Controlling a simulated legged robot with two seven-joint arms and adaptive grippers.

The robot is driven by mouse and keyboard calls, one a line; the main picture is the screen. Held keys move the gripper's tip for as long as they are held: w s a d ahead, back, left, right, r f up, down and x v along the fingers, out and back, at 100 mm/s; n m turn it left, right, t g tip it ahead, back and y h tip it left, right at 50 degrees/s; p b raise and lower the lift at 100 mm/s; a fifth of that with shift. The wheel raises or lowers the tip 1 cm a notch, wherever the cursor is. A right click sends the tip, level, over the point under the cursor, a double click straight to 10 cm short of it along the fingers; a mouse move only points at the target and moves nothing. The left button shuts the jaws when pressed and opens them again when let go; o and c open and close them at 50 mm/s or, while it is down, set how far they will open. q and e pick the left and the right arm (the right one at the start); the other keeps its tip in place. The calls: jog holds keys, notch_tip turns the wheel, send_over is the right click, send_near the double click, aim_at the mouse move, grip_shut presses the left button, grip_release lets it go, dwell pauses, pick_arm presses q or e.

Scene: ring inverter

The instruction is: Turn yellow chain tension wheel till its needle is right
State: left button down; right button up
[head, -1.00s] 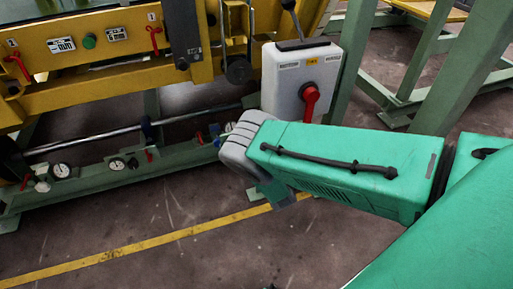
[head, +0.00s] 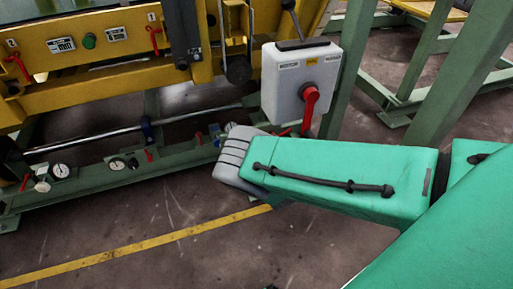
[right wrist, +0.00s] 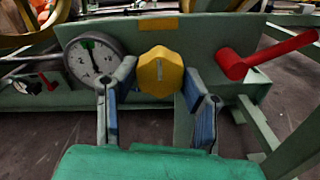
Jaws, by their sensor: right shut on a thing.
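The yellow wheel (right wrist: 160,72) is a faceted knob with a pale slot on its face, mounted on a green beam. My right gripper (right wrist: 160,80) is shut on it, with one blue-padded finger on each side. A round white gauge (right wrist: 93,60) is left of the wheel; its dark needle points roughly up, near a green mark. The left finger overlaps the gauge's lower right edge. In the head view my green right arm hides the wheel and the fingers. My left gripper is in neither current view.
A red lever (right wrist: 265,52) sticks out right of the wheel. In the head view a white switch box (head: 300,82) with a red handle (head: 309,104) stands just above my arm. More gauges (head: 60,170) line the low green beam. The floor in front is clear.

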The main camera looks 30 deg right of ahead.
jog(key=shift+s+a+f, duration=0.2)
jog(key=shift+f, duration=0.15)
jog(key=o, duration=1.1)
jog(key=shift+w+d+r, duration=0.1)
jog(key=v, duration=1.2)
